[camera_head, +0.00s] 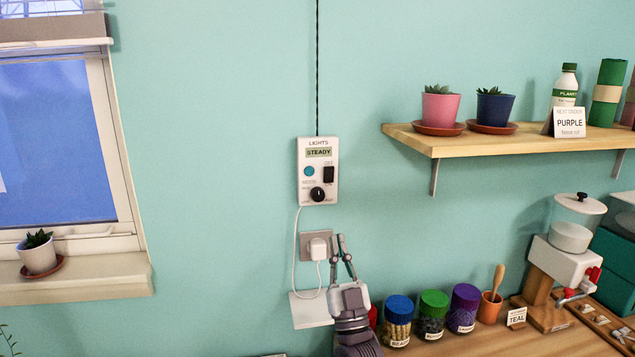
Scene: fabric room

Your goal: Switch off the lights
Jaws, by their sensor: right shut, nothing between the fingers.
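The white lights control box (303,190) hangs on the teal wall. It has a small display (319,153) reading "STEADY", a round blue button (309,171), a black rocker switch (329,174) and a black round knob (317,194). Small lettering above the rocker seems to read "OFF". My right gripper (341,240) points up just below the box, in front of the wall and beside the socket. It is shut and empty, apart from the box. My left gripper is not in view.
A white plug (317,247) and looping cable sit left of my right gripper, above a small white ledge (310,312). A wooden shelf (480,142) with pots is at right. Lidded jars (397,322) stand on the counter. The wall left of the box is clear.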

